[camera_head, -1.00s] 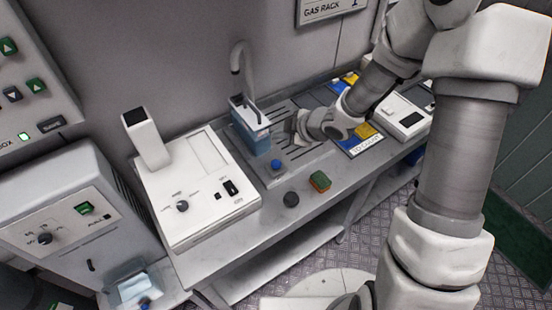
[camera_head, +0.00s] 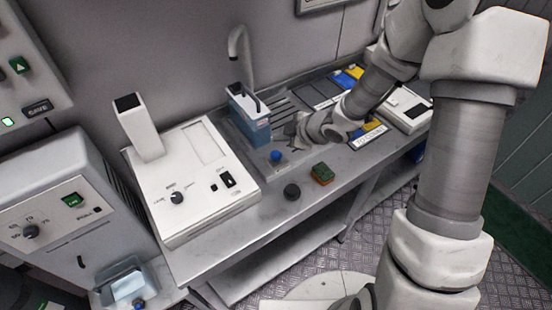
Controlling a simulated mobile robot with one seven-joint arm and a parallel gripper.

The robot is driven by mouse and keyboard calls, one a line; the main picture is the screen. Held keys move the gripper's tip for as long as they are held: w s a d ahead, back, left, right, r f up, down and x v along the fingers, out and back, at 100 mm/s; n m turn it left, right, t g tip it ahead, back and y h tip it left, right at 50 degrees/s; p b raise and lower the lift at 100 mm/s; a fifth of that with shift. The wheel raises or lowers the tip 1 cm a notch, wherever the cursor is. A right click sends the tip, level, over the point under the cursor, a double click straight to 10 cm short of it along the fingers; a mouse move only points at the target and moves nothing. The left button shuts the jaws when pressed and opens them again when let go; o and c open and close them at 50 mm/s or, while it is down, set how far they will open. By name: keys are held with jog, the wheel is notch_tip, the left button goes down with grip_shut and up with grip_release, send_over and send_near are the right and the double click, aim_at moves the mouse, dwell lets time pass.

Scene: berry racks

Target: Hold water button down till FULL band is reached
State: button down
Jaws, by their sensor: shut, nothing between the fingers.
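A blue round button (camera_head: 277,155) sits on the grey sink plate, in front of a clear container (camera_head: 252,122). I take it for the water button. The container stands under a curved grey tap (camera_head: 238,52). It looks blue over most of its height, with a pale rim; a FULL band is too small to make out. My gripper (camera_head: 299,136) is shut and empty, above the plate just behind and right of the blue button. It appears apart from the button. The fingertips are small and partly blurred.
A white device (camera_head: 190,175) with a knob and upright column stands left. Blue and yellow panels and a white box (camera_head: 404,110) lie right, behind my arm.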

aim_at(280, 156)
jog(key=shift+f+b, duration=1.05)
jog(key=shift+f, duration=0.6)
dwell(0.7)
jog(key=shift+f+b, duration=0.35)
jog(key=shift+f, duration=0.05)
jog(key=shift+f+b, duration=0.5)
jog(key=shift+f, duration=0.05)
dwell(0.5)
dwell(1.2)
jog(key=shift+r+p, duration=0.95)
jog(key=shift+r, duration=0.05)
notch_tip(280, 156, up, 5)
jog(key=p, duration=0.4)
jog(key=shift+p, duration=0.4)
